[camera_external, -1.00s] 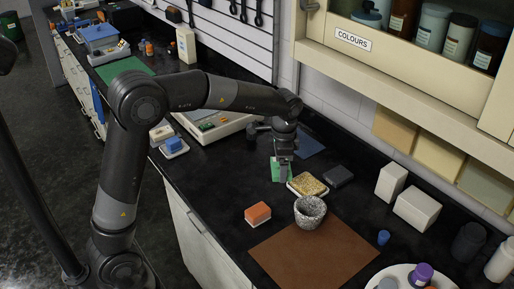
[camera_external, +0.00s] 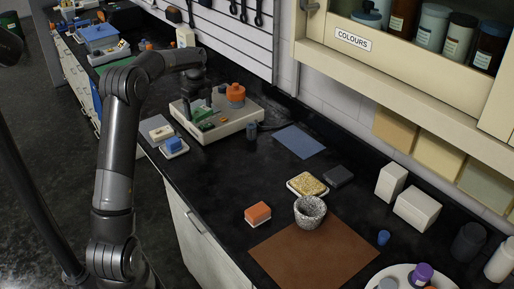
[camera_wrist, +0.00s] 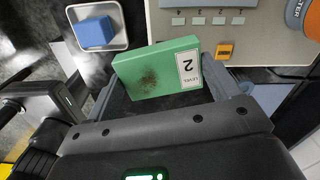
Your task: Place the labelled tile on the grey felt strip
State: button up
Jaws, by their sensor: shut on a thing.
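The labelled tile (camera_wrist: 155,74) is a green flat block with a white label reading LEVEL 2 and a dark speckled smudge on its face. In the wrist view it lies between the two fingers of my gripper (camera_wrist: 168,92), which is shut on it. In the outside view my gripper (camera_external: 194,102) is above the left part of a cream-coloured bench unit, and the tile is hard to separate from other green pieces there. I cannot identify the grey felt strip with certainty in either view.
The cream unit (camera_external: 222,127) carries an orange-topped jar (camera_external: 236,92). Beside it is a white dish with a blue block (camera_external: 172,144). A blue sheet (camera_external: 300,141), speckled pot (camera_external: 310,211), orange block (camera_external: 258,212) and brown mat (camera_external: 300,255) lie rightward.

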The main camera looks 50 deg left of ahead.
jog(key=s+a+m, duration=0.2)
jog(key=s+a, duration=0.5)
jog(key=a, duration=0.3)
send_over(155, 127)
jog(key=f, duration=0.4)
jog(key=d+f, duration=0.1)
jog(key=f, duration=0.2)
jog(key=shift+w, duration=0.15)
jog(key=shift+s+a+f, duration=0.2)
jog(key=shift+a+f, duration=0.1)
jog(key=shift+a, duration=0.1)
jog(key=shift+f, duration=1.9)
jog(key=shift+f, duration=0.15)
jog(key=o, duration=1.1)
jog(key=shift+c, duration=0.2)
